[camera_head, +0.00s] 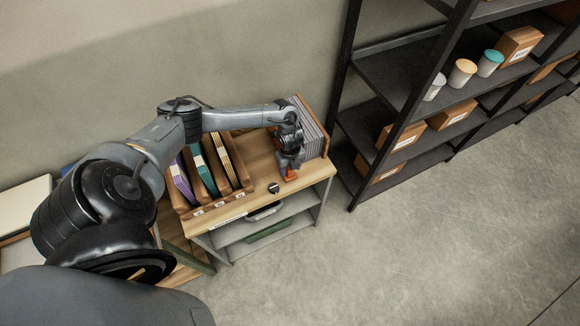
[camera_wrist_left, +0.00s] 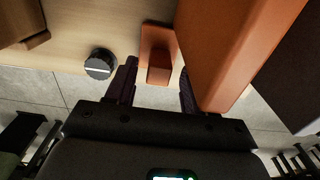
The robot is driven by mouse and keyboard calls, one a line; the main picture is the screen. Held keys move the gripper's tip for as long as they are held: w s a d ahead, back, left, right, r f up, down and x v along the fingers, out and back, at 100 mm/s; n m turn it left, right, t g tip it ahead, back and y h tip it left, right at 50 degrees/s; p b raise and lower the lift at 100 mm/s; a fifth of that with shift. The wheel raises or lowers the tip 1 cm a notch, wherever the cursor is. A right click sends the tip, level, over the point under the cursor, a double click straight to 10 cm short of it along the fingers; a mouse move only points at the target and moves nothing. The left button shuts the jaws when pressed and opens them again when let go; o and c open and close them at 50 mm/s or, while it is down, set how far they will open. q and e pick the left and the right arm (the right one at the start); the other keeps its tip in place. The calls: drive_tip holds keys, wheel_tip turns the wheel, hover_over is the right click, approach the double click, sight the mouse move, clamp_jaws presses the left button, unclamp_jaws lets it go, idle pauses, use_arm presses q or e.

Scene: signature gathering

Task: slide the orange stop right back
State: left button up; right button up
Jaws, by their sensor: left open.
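The orange stop (camera_head: 290,174) sits on the wooden bench top (camera_head: 262,166) near its front right part, just below my left gripper (camera_head: 288,166). In the left wrist view the orange stop (camera_wrist_left: 160,62) is a flat orange base with a raised block at its near end. My left gripper (camera_wrist_left: 157,88) is open, with one dark finger on each side of the block. I cannot tell whether the fingers touch it. My right gripper is not in view.
A black knob (camera_head: 273,187) stands left of the stop. A wooden-ended holder (camera_head: 312,128) with grey sheets stands at the right; its orange-brown end panel (camera_wrist_left: 228,45) is close to my right-hand finger. Slotted folders (camera_head: 207,167) stand left. Dark shelving (camera_head: 385,80) is farther right.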

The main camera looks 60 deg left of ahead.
use_arm(q)
drive_tip(key=shift+r, duration=0.1)
wheel_tip(320, 180, up, 11)
drive_tip(key=shift+f+p, duration=0.2)
drive_tip(key=shift+p, duration=0.25)
idle(0.4)
